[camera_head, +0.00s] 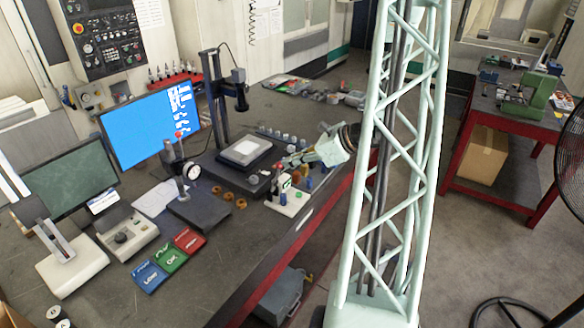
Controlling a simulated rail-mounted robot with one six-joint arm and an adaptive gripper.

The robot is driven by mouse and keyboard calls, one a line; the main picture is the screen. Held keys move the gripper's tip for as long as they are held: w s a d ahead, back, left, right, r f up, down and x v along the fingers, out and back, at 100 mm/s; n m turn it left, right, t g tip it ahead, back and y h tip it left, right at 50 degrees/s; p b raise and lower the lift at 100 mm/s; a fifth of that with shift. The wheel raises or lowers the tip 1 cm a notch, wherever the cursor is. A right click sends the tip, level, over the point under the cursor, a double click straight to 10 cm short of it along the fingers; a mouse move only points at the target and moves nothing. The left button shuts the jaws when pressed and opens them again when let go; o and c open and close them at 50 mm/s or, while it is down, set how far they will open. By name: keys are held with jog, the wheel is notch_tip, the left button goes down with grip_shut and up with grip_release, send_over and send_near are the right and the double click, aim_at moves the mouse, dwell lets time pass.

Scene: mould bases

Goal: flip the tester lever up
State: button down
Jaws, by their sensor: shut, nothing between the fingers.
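My gripper (283,163) reaches in from the right over the workbench (225,275), its fingers shut and empty. Its tips are just above and behind a small white-based device with a green front (288,196), which looks like the tester. A dark, slim part stands up at the device's top. I cannot clearly make out the lever or its angle, because it is small and close to the fingers. I cannot tell whether the fingers touch it.
A dial gauge on a stand (190,172) and brown rings (228,195) are left of the device. A camera stand (216,100) with a pale plate (246,150) is behind. Blue, green and red trays (170,258) lie front left. My lattice column blocks the right-centre view.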

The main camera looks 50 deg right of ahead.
jog(key=shift+w+a+r+b, duration=0.1)
jog(key=shift+w+r+b, duration=0.2)
jog(key=shift+w, duration=0.5)
jog(key=shift+w+d+r+b, duration=0.15)
jog(key=shift+w+b, duration=0.15)
jog(key=shift+w, duration=0.45)
jog(key=shift+w+a+r+b, duration=0.15)
jog(key=shift+w+r+b, duration=0.15)
jog(key=shift+w, duration=0.5)
jog(key=shift+s, duration=0.15)
jog(key=shift+s+r, duration=0.1)
jog(key=shift+s, duration=0.35)
jog(key=w+r+v, duration=0.1)
jog(key=v, duration=1.1)
jog(key=shift+w+d+r+b, duration=0.25)
jog(key=shift+d+r+b, duration=0.05)
jog(key=shift+r+b, duration=0.1)
